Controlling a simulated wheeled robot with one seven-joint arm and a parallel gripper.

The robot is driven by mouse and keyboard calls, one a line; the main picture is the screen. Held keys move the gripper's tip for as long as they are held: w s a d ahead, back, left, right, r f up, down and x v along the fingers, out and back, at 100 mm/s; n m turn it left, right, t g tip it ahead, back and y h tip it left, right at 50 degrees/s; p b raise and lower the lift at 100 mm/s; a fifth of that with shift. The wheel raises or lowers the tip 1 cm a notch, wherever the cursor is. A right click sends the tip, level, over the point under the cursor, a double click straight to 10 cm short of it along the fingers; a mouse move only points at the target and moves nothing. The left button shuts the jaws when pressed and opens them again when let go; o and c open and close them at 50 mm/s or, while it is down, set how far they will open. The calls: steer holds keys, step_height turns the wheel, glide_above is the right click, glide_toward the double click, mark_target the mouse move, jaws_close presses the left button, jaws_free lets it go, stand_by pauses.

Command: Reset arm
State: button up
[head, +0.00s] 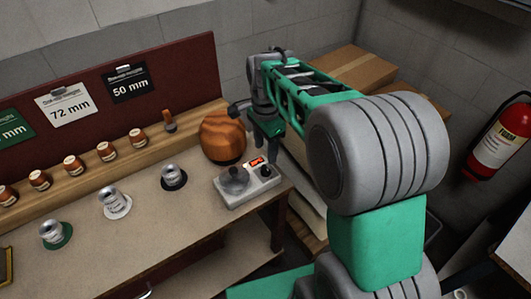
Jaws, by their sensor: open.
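My arm, green and grey, reaches from the right foreground over to the back of the bench. My gripper (239,109) is small and dark in this view, at the far end of the arm. It is open, and I see nothing held in it. It appears just above and beside the top right of a round orange-brown wooden hat block (222,138). I cannot tell whether it touches the block. Part of the wrist is hidden behind the arm's links.
A grey device with a red display (238,191) stands at the bench's right end. Metal cylinders sit on green, white (116,206) and black discs. A wooden ledge (75,188) holds several small jars. Cardboard boxes (352,69) and a fire extinguisher (499,137) are to the right.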

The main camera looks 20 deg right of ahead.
steer(key=n, duration=0.4)
steer(key=shift+w+n, duration=0.4)
steer(key=s+f+n, duration=0.1)
steer(key=f+n, duration=0.1)
steer(key=s+f+n, duration=0.2)
steer(key=n, duration=0.1)
steer(key=shift+s+f, duration=0.1)
steer(key=shift+s, duration=0.2)
steer(key=s+r+n+t, duration=0.1)
steer(key=s+n, duration=0.4)
steer(key=s, duration=0.7)
step_height(320, 180, up, 6)
steer(key=t, duration=0.2)
steer(key=shift+w, duration=0.3)
